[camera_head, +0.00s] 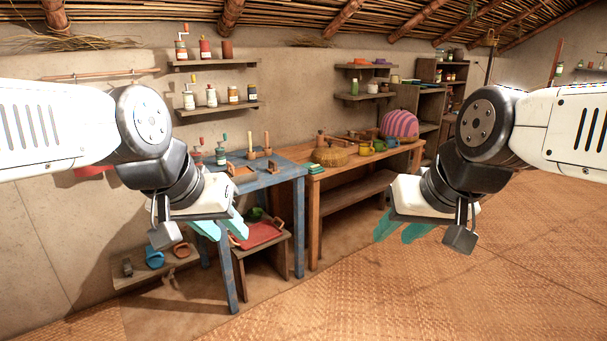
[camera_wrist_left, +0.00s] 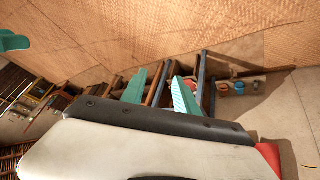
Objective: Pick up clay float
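I cannot pick out the clay float for certain. A small wooden piece with a raised part (camera_head: 240,170) lies on the blue table (camera_head: 283,175), and it could be a float. My left gripper (camera_head: 227,233) hangs in front of the blue table with its teal fingers apart and nothing between them. It also shows open in the left wrist view (camera_wrist_left: 160,88). My right gripper (camera_head: 394,236) hangs in front of the wooden bench, fingers apart and empty. Neither gripper visibly touches anything. My left arm hides part of the wall and the blue table's left side.
A wooden bench (camera_head: 340,165) holds a basket (camera_head: 330,156), several cups and a pink striped dome (camera_head: 399,125). A low stool carries a red tray (camera_head: 262,234). A low shelf (camera_head: 135,275) holds a blue item (camera_head: 154,257). Wall shelves hold bottles. The woven floor (camera_head: 400,300) is clear.

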